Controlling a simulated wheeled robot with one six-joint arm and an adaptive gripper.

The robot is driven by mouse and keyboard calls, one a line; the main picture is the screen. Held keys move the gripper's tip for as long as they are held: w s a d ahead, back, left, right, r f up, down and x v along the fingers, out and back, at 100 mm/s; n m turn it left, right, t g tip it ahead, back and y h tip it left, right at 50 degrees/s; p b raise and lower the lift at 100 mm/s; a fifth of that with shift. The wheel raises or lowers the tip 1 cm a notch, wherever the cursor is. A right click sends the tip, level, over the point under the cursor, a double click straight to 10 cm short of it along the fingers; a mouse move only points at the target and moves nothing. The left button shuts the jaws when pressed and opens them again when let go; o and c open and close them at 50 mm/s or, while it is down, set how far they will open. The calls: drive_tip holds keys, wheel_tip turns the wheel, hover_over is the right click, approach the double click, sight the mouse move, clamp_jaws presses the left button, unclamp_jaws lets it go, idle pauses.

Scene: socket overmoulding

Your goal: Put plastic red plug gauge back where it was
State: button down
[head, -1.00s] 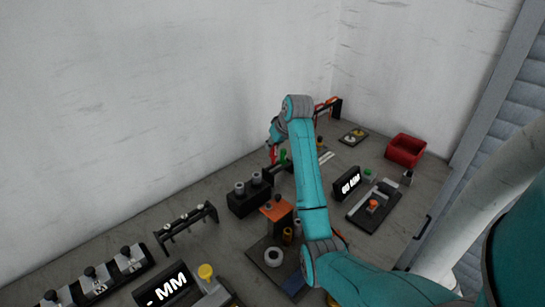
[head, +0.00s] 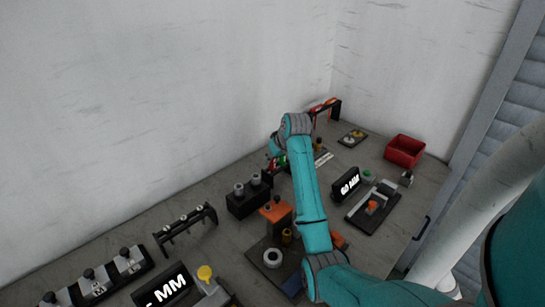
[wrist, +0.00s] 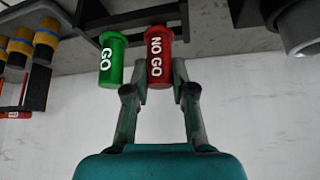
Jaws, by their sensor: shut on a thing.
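The red plug gauge (wrist: 159,57), marked NO GO, is between the two fingertips of my gripper (wrist: 160,90) in the wrist view. My gripper is shut on it. The green plug gauge (wrist: 112,60), marked GO, stands just left of it, a small gap apart. A black holder bar (wrist: 125,20) runs behind the far ends of both gauges. I cannot tell whether the red gauge is seated in it. In the head view my gripper is near the back wall, largely hidden by my wrist, beside the green gauge (head: 282,161).
A black block with grey cylinders (head: 247,203) stands close to the left of my gripper. An orange-topped fixture (head: 276,212), a 60 MM display (head: 346,185) and a red bin (head: 404,151) are also on the table. The wall is close behind.

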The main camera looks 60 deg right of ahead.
drive_tip(key=shift+f, duration=0.2)
drive_tip(key=c, duration=1)
unclamp_jaws()
drive_tip(key=shift+r, duration=0.25)
drive_tip(key=shift+v, duration=6.3)
